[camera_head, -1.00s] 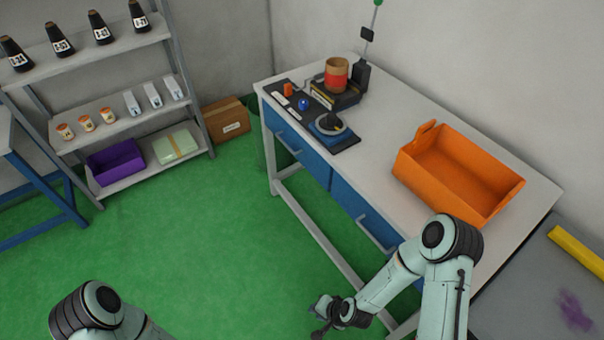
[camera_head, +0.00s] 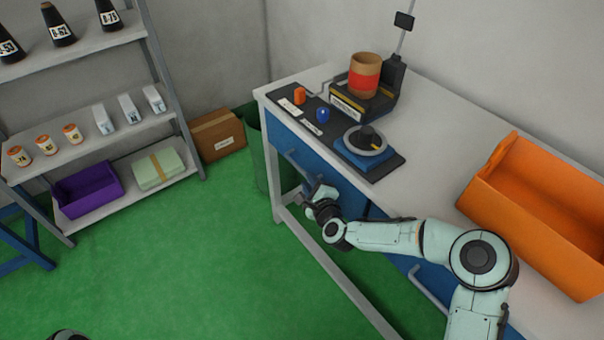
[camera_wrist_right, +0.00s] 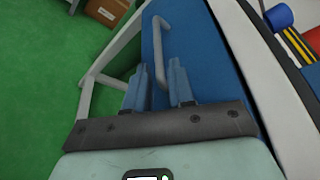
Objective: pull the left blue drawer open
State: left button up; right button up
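The left blue drawer (camera_head: 283,137) is in the front of the white-topped workbench and looks shut. Its grey bar handle (camera_head: 298,163) is partly hidden by my right gripper (camera_head: 317,192), which is just in front of the drawer front. In the right wrist view, my right gripper (camera_wrist_right: 160,75) has its two fingers apart with nothing clamped. The handle (camera_wrist_right: 163,38) runs ahead of the fingers, its near end showing in the gap between them. I cannot tell whether they touch it. My left gripper is out of view.
A second blue drawer with a handle (camera_head: 428,288) lies to the right, below my right arm. On the bench (camera_head: 418,150) are an orange bin (camera_head: 540,205) and a black tool mat (camera_head: 385,166). A green bin (camera_head: 258,158) stands by the bench's far end.

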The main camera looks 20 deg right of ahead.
aim_at(302, 170)
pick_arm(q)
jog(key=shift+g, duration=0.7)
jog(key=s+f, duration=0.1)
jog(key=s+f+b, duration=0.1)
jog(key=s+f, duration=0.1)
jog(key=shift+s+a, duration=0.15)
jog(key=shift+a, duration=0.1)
pick_arm(e)
jog(key=x, duration=0.6)
jog(key=shift+w+f, duration=0.15)
jog(key=shift+w, duration=0.2)
jog(key=shift+a, duration=0.1)
grip_shut()
